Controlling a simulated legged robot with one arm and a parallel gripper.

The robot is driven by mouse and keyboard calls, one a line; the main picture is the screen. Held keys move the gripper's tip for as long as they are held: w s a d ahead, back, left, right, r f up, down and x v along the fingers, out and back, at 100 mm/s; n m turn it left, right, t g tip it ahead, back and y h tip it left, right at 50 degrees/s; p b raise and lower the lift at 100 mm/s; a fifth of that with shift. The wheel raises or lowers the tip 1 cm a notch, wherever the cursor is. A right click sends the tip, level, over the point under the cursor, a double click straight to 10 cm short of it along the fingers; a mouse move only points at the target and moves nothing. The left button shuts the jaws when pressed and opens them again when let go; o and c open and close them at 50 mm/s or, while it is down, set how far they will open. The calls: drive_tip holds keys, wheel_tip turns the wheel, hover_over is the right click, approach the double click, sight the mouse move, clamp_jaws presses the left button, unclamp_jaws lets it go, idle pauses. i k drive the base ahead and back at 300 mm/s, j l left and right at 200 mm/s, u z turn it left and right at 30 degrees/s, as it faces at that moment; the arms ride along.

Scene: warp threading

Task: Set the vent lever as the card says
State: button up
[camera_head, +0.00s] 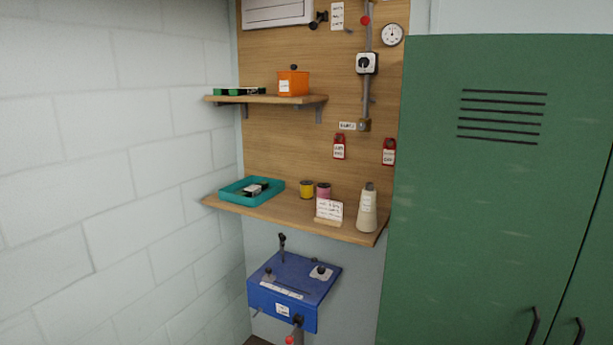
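A white panel (277,13), cut off by the top edge, is on the wooden board. A black lever (319,17) sticks out just right of it; I take it for the vent lever, but its setting is hard to tell. A small white card (337,17) with writing hangs right of the lever. Another white card (329,209) stands in a wooden holder on the lower shelf. The writing on both is too small to read. My gripper is not in view.
The lower shelf (284,212) holds a teal tray (228,194), yellow and pink spools and a pale cone. An orange box (293,82) stands on the upper shelf. A blue console (266,309) with levers is below. A green locker (490,210) fills the right.

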sight(313, 25)
drive_tip(key=i+j+u, duration=0.25)
drive_tip(key=i, duration=0.45)
drive_tip(key=i+j+u, duration=0.1)
drive_tip(key=i+u, duration=0.15)
drive_tip(key=i, duration=0.45)
